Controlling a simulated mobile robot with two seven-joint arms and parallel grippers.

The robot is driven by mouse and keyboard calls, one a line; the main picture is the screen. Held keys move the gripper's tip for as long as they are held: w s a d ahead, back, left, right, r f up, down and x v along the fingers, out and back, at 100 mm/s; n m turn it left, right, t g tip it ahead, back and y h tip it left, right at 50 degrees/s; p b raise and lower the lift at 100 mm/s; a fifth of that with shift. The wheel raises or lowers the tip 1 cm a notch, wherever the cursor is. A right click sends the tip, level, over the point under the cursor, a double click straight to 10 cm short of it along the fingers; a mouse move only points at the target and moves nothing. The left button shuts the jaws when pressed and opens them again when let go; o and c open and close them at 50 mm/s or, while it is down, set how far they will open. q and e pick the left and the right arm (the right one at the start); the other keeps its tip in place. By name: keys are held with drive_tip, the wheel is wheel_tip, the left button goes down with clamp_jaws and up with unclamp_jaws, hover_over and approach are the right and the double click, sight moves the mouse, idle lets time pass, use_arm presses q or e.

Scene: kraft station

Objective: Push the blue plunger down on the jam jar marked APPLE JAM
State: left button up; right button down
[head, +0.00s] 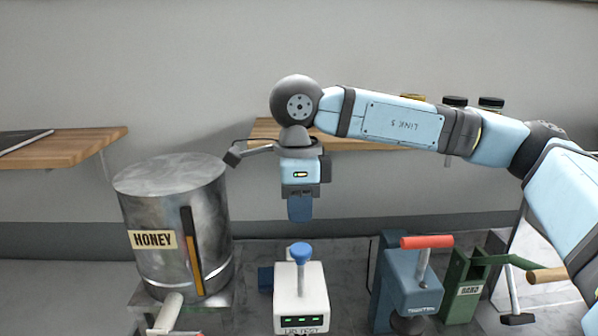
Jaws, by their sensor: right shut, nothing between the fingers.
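The blue plunger (301,252) stands upright with its round head on top of a white device (300,295). The device has green lights and a label on its front that seems to read LID TEST. My right gripper (300,212) points straight down above the plunger, with its fingers together and empty. A small gap shows between the fingertips and the plunger head. No jar marked APPLE JAM can be made out; the bottom of the device is cut off by the picture's lower edge. My left gripper is not in view.
A metal HONEY tank (160,215) stands at the left. At the right are a blue-grey machine with a red handle (427,242) and a green device marked BAGS (463,303). Dark-lidded jars (455,101) show on the back shelf (265,131), partly behind my right arm.

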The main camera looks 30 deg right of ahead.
sight(301, 248)
wheel_tip(301, 248, down, 5)
drive_tip(key=shift+s+f+p, duration=0.1)
drive_tip(key=shift+p, duration=0.4)
